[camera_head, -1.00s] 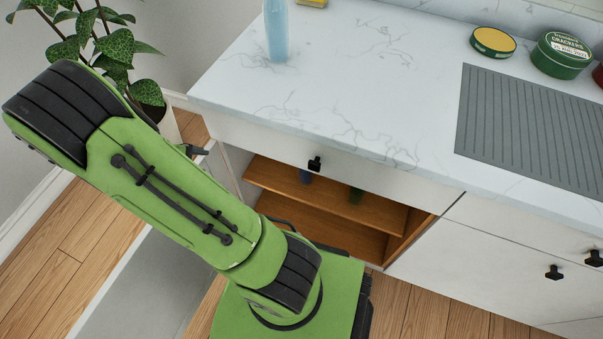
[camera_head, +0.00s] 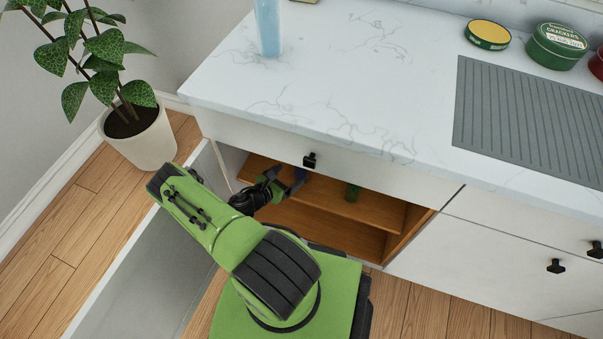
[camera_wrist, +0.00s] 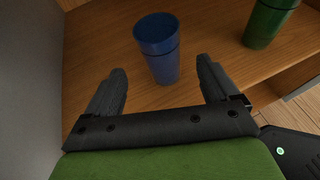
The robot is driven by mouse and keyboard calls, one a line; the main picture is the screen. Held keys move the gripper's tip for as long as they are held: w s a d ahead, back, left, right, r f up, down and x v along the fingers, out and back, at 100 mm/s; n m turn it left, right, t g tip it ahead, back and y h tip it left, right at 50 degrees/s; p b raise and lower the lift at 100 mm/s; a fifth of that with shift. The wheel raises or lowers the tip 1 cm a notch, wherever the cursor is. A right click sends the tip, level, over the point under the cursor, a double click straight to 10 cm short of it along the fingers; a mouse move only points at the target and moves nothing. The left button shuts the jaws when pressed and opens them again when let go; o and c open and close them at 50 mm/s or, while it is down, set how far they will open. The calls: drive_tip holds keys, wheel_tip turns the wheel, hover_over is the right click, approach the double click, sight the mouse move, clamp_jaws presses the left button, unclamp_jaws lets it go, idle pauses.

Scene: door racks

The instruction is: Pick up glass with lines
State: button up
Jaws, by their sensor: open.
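A blue glass (camera_wrist: 160,58) stands upright on the wooden shelf, with a line around it below the rim. In the head view only a small part of the blue glass (camera_head: 300,174) shows under the counter edge. A green glass (camera_wrist: 268,22) stands to its right on the same shelf, also with a line around it; it shows in the head view (camera_head: 353,192). My gripper (camera_wrist: 162,78) is open, its fingers to the left and right of the blue glass. The glass appears between or just beyond the fingertips; I cannot tell which. Nothing is held.
The shelf (camera_head: 330,208) sits inside a cabinet under a marble counter (camera_head: 330,75). The open cabinet door (camera_head: 150,270) stands on the left. A drawer handle (camera_head: 310,160) projects above the opening. A potted plant (camera_head: 140,135) stands at left.

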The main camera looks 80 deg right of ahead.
sight(297, 169)
drive_tip(key=b+x, duration=0.3)
drive_tip(key=x, duration=0.5)
drive_tip(key=shift+s+d+f, duration=0.1)
drive_tip(key=shift+s+f, duration=0.05)
drive_tip(key=shift+f, duration=0.1)
drive_tip(key=shift+c, duration=0.3)
drive_tip(key=c, duration=1.1)
drive_tip(key=shift+r+p, duration=0.4)
drive_tip(key=shift+r, duration=0.15)
drive_tip(key=r, duration=0.1)
drive_tip(key=p, duration=0.1)
drive_tip(key=r, duration=0.1)
drive_tip(key=shift+w+a+r+p, duration=0.25)
drive_tip(key=shift+a+r+p, duration=0.1)
drive_tip(key=shift+a, duration=0.05)
drive_tip(key=w+a+p, duration=0.1)
drive_tip(key=w+a, duration=0.1)
drive_tip(key=a, duration=0.3)
drive_tip(key=w+a+p, duration=0.1)
drive_tip(key=w+a, duration=0.1)
drive_tip(key=a, duration=0.3)
drive_tip(key=w+a, duration=0.2)
drive_tip(key=a, duration=0.3)
drive_tip(key=shift+w+a+f+p, duration=0.1)
drive_tip(key=shift+w+a+p, duration=0.25)
drive_tip(key=shift+a+p, duration=0.05)
